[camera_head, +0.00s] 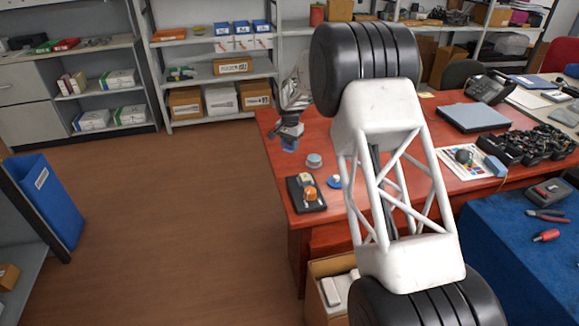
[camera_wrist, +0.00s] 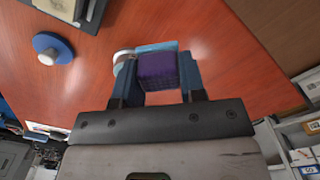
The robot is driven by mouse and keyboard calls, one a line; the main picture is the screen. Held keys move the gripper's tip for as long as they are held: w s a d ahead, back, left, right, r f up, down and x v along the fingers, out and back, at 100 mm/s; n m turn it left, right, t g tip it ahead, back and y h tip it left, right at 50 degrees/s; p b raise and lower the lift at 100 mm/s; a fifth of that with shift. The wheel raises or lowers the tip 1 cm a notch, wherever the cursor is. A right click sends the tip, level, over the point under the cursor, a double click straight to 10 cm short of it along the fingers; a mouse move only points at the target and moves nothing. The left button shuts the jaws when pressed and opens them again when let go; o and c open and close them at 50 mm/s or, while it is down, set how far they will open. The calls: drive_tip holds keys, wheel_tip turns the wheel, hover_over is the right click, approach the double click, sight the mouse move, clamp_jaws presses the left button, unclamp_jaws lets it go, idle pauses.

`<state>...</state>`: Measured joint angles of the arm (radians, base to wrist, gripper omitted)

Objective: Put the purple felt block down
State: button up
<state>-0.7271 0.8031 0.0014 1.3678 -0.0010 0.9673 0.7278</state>
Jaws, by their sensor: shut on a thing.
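The purple felt block (camera_wrist: 157,69) is between the two blue fingers of my gripper (camera_wrist: 160,75) in the wrist view. My gripper is shut on it, over the red table. A light blue edge (camera_wrist: 157,47) shows just beyond the block; I cannot tell what it belongs to. In the head view my gripper (camera_head: 289,138) hangs over the table's far left part. There I cannot pick out the block apart from the fingers. The gap between block and tabletop is hard to judge.
The red table (camera_head: 298,209) holds a round grey-blue item (camera_head: 314,161), a dark tray (camera_head: 293,196) with small items and a blue-and-white round thing (camera_head: 334,182). A laptop (camera_head: 473,117) and black cartridges lie at right. Bare tabletop shows around my gripper.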

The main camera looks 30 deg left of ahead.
hover_over(290, 168)
drive_tip(key=shift+s+f, duration=0.1)
drive_tip(key=shift+f, duration=2.65)
drive_tip(key=shift+f, duration=0.1)
drive_tip(key=shift+f, duration=1.8)
drive_tip(key=shift+f, duration=0.1)
drive_tip(key=o, duration=0.9)
wheel_tip(290, 168, up, 12)
drive_tip(key=shift+r, duration=0.1)
drive_tip(key=shift+r, duration=0.1)
